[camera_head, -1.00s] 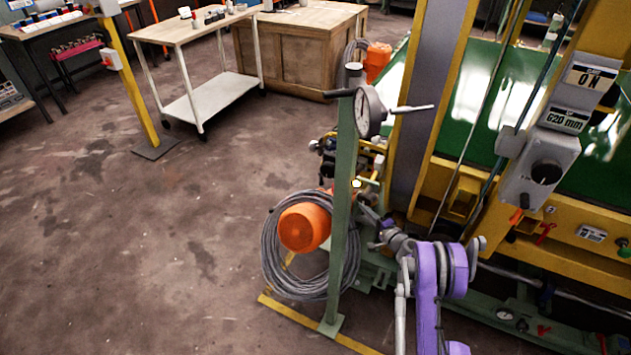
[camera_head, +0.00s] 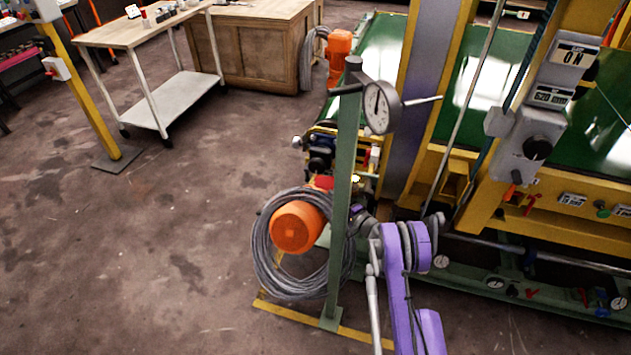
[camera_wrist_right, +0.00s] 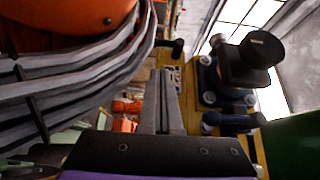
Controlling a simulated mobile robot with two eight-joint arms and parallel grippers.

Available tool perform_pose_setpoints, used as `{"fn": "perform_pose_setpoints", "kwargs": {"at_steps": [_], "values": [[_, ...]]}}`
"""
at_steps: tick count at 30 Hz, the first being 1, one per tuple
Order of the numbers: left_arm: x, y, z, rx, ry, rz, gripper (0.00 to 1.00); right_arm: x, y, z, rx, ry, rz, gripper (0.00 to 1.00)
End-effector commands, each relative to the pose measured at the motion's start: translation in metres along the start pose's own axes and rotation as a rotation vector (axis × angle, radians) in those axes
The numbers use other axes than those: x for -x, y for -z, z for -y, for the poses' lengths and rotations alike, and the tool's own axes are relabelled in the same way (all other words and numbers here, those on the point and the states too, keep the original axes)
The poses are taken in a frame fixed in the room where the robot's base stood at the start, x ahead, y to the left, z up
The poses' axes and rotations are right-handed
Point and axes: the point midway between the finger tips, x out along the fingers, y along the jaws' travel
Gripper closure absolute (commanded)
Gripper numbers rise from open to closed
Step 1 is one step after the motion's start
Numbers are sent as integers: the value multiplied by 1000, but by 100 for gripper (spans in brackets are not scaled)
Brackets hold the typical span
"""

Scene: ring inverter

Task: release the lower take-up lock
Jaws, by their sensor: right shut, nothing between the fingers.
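My right gripper (camera_wrist_right: 163,98) shows in the right wrist view as grey fingers pressed together, with nothing between them. They point at a yellow frame (camera_wrist_right: 187,112) with a black handle-like part (camera_wrist_right: 171,47) beyond the tips; I cannot tell whether they touch. In the head view my purple right arm reaches to the machine's near end, and its gripper is mostly hidden around the green post. I cannot tell for certain which part is the lower take-up lock. Small red levers show on the low green rail (camera_head: 457,262) and on the yellow frame (camera_head: 531,204). My left gripper is not in view.
The green post (camera_head: 343,240) with a dial gauge (camera_head: 381,107) stands close to my right arm. A grey cable coil (camera_head: 265,265) and an orange motor-like part (camera_head: 296,228) lie left of it. A control box (camera_head: 524,150) is at right.

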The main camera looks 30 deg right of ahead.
Motion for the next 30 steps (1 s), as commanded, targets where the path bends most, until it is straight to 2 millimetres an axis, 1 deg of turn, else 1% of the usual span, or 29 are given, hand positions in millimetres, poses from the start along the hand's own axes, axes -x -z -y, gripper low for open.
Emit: {"fn": "perform_pose_setpoints", "kwargs": {"at_steps": [5, 8, 15, 18, 21, 25, 30], "values": [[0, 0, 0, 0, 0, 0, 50, -8, -1, 0, 0, 0, 2, 100], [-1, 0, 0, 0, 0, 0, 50, -21, -2, 0, -1, 0, 4, 100], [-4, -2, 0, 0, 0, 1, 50, -66, -1, -1, 0, -1, 2, 100], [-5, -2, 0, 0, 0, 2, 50, -81, -1, -1, -1, 0, 2, 100], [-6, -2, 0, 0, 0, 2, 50, -92, -1, -1, 0, 0, 2, 100], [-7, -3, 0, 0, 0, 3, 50, -99, 0, 0, 0, 0, 1, 100], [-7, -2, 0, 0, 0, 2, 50, -100, 0, 0, 1, 0, 0, 100]]}}
